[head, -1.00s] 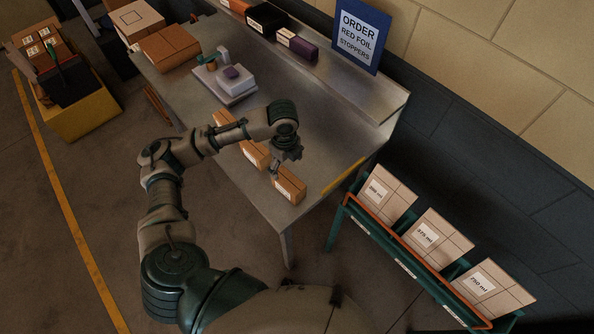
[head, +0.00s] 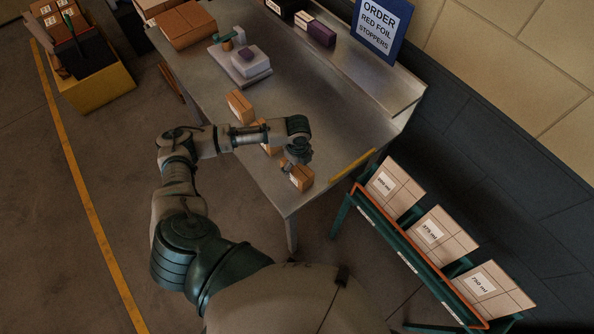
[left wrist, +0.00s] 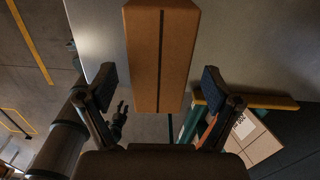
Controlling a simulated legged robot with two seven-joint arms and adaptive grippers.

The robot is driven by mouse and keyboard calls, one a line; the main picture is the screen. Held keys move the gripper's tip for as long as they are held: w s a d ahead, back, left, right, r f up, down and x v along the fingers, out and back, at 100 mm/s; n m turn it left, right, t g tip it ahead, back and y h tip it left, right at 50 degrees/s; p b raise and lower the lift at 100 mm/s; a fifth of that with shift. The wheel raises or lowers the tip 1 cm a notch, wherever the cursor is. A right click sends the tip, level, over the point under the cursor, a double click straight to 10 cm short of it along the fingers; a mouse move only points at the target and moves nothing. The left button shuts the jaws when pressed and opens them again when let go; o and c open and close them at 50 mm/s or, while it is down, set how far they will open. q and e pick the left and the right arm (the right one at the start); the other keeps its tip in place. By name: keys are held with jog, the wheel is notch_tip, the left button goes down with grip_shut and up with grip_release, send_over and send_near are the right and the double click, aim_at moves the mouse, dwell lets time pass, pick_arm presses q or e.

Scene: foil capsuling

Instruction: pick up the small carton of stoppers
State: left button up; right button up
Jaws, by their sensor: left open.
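Small orange-brown cartons stand in a row on the steel table: a far one (head: 239,105), a middle one (head: 266,150) partly hidden by my left arm, and a near one (head: 302,179) by the front corner. My left gripper (head: 288,164) is at the near carton and covers part of it. In the left wrist view, a carton with a dark centre stripe (left wrist: 160,55) lies between the two open fingers (left wrist: 158,86), with a gap on each side. The fingers do not grip it. A small dark forked shape, perhaps my right gripper (left wrist: 120,118), is too unclear to judge.
The steel table (head: 345,125) has a yellow strip (head: 352,172) at its right edge. A device on a white base (head: 242,66) and larger cartons (head: 186,24) stand farther back. A green rack (head: 405,255) holds labelled boxes at right. An order sign (head: 378,28) stands behind.

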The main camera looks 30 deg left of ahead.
pick_arm(q)
jog(key=f, duration=0.4)
jog(key=shift+a, duration=0.2)
jog(key=c, duration=1.4)
